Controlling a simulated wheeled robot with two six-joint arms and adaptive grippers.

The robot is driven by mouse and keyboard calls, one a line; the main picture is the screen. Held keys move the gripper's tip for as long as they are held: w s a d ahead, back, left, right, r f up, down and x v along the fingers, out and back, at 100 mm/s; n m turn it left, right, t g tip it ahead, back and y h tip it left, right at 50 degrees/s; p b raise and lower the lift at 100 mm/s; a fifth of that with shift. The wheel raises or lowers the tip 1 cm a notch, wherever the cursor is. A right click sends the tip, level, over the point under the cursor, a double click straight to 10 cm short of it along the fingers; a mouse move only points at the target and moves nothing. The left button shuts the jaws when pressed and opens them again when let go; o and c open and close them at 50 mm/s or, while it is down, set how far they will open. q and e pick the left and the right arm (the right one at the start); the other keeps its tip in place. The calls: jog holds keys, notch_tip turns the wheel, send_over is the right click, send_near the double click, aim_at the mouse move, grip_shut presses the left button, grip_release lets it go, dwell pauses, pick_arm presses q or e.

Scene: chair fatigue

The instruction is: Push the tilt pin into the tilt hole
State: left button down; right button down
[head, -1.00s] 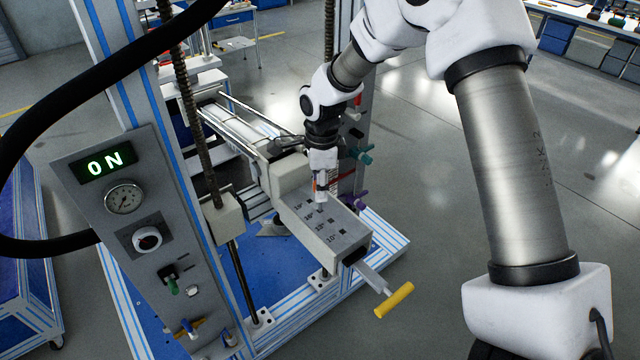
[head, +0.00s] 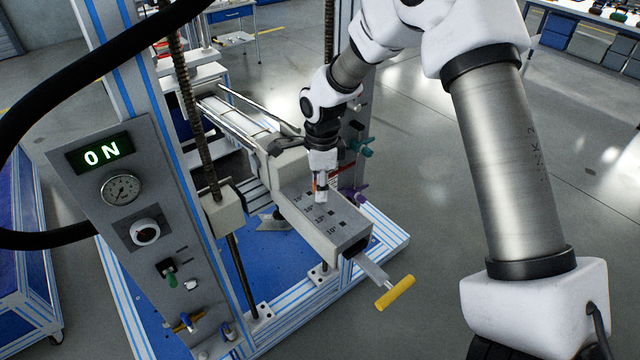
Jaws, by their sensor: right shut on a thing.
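The grey tilt block (head: 338,236) has a row of small square holes with angle marks on its top face. My right gripper (head: 320,198) points straight down over the far part of this row. It is shut on the tilt pin, which is mostly hidden between the fingers; a small reddish bit shows beside them. The fingertips are at or just above the block's top. I cannot tell whether the pin is in a hole. A rod with a yellow handle (head: 395,292) sticks out of the block's near end. My left gripper is not in view.
A control panel (head: 150,230) with a lit "ON" display, a gauge and knobs stands on the left. A thick black hose (head: 90,100) crosses the upper left. Frame posts and a threaded rod (head: 195,120) stand left of the block. Open floor lies to the right.

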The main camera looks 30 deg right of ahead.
jog(key=shift+f+b, duration=0.5)
jog(key=shift+f, duration=0.5)
jog(key=c, duration=0.8)
grip_release()
jog(key=shift+o, duration=0.2)
jog(key=shift+r, duration=0.1)
notch_tip(320, 180, up, 12)
jog(key=shift+d+f, duration=0.1)
jog(key=shift+d, duration=0.05)
